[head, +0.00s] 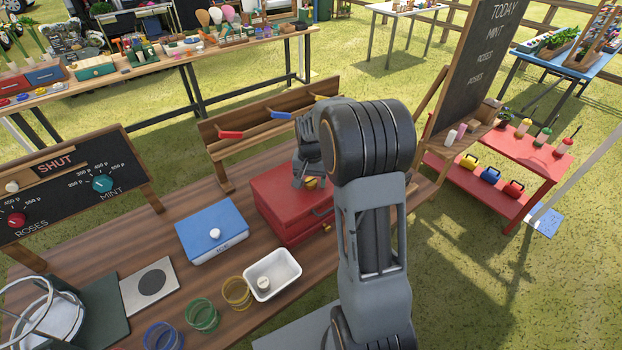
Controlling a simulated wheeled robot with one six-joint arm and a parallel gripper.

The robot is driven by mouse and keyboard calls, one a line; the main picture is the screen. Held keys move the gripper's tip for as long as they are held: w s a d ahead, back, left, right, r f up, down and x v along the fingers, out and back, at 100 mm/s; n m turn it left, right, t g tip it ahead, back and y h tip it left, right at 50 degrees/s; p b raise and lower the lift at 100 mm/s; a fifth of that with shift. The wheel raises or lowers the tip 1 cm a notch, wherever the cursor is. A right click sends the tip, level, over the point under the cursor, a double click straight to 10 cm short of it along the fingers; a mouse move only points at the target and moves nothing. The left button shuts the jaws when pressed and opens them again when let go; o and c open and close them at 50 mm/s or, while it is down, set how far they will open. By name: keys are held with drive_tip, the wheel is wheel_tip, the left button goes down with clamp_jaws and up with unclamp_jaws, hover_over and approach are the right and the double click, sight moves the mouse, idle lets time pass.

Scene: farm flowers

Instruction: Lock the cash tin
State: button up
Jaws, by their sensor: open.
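The cash tin, a red metal box (285,198), stands on the brown wooden table with its lid down. A dark handle shows on its front face. A small yellow round part (313,183) shows at the top of the tin beside my gripper. My gripper (300,181) is open and points down over the tin's lid; I cannot tell if it touches the yellow part. My arm hides the right end of the tin, and the lock itself cannot be made out clearly.
A blue box with a white knob (207,237) stands left of the tin. A white tray (291,268) and several coloured rings are in front. A wooden rack (237,154) with red, blue and yellow handles stands behind. The chalkboard (482,75) rises at right.

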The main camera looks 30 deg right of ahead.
drive_tip(key=shift+c, duration=0.4)
drive_tip(key=c, duration=0.8)
drive_tip(key=shift+c, duration=0.2)
drive_tip(key=n, duration=0.4)
drive_tip(key=shift+b, duration=0.4)
drive_tip(key=n, duration=0.4)
drive_tip(key=shift+n+b, duration=0.3)
drive_tip(key=shift+n, duration=0.1)
drive_tip(key=n, duration=0.4)
drive_tip(key=shift+n+b, duration=0.35)
drive_tip(key=shift+n, duration=2.15)
